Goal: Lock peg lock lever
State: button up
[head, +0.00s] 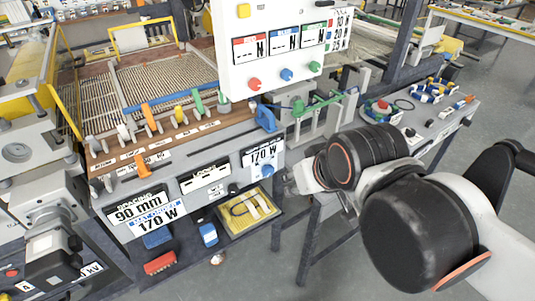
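Several coloured levers stand along the front rail of the machine: an orange one (148,115), a yellow one (180,117), a green one (198,102) and a blue one (266,117). Another orange lever (143,165) sits lower on the front ledge. A green lever (318,101) is on the fixture at the right. The small labels are too small to read, so I cannot tell which is the peg lock lever.
A white panel (285,45) with red, blue and green knobs stands above the rail. A spacing display (138,205) and a yellow tray (248,212) are on the front and lower shelf. A side table (440,122) holds small parts. Grey floor is open at bottom centre.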

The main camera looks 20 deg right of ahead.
aim_at(95, 183)
jog(key=u, duration=1.35)
jog(key=k+j, duration=0.25)
jog(key=i+l, duration=0.25)
jog(key=l, duration=0.1)
